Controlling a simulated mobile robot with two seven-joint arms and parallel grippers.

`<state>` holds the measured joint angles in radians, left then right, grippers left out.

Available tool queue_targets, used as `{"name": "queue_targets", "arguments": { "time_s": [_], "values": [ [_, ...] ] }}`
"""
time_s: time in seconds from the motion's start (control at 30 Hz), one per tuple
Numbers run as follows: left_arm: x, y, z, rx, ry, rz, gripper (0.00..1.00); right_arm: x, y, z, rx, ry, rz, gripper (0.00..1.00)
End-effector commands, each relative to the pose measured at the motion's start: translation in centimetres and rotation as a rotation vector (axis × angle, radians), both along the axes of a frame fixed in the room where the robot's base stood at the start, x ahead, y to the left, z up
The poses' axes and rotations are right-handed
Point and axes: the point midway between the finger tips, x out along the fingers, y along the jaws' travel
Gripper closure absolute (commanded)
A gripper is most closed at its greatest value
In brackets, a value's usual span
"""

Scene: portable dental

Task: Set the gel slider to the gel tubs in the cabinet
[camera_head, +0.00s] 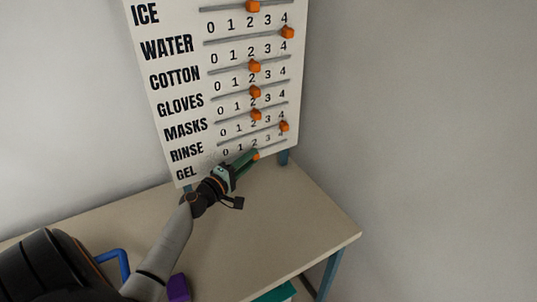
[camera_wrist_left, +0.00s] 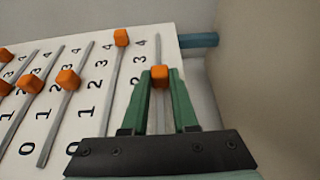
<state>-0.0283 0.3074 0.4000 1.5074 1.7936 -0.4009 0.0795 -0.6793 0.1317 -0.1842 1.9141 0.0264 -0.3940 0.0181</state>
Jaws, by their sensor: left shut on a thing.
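The gel slider (camera_head: 256,157) is an orange knob on the lowest track of a white board (camera_head: 181,111), in the row marked GEL. It is near the 2 mark of a scale from 0 to 4; my gripper hides part of that scale. In the left wrist view, the gel slider (camera_wrist_left: 160,76) sits between the two green fingertips. My left gripper (camera_head: 250,158) is shut on this knob. The cabinet and the gel tubs are not in view. My right gripper is not in view.
The rinse slider (camera_head: 284,126) is just above, at 4. More orange sliders for masks, gloves, cotton and water sit higher. The board stands over a beige table (camera_head: 290,215) against a wall. A purple object (camera_head: 178,288) and a teal object (camera_head: 275,293) are at the bottom.

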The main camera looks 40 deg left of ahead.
Motion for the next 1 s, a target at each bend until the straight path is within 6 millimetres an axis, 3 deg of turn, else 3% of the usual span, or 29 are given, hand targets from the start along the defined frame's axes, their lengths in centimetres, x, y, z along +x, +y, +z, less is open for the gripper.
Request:
{"name": "queue_targets", "arguments": {
  "time_s": [0.1, 0.2, 0.57, 0.6, 0.83, 1.0],
  "values": [
    [-2.2, 0.9, -0.4, 0.001, 0.003, 0.002, 1.00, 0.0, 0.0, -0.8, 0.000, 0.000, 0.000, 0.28],
    [-3.1, 1.3, -0.2, 0.001, 0.003, 0.000, 1.00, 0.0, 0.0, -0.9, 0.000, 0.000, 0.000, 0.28],
    [-3.4, 1.4, -0.1, 0.002, 0.003, 0.000, 1.00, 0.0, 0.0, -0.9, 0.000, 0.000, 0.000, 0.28],
    [-3.4, 1.4, -0.1, 0.002, 0.003, 0.000, 0.69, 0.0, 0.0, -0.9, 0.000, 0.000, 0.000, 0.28],
    [-3.4, 1.4, 0.0, 0.002, 0.002, 0.000, 0.43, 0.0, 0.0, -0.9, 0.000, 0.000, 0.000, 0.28],
    [-3.4, 1.4, 0.0, 0.002, 0.001, 0.000, 0.43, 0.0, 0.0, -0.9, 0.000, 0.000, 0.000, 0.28]
  ]
}}
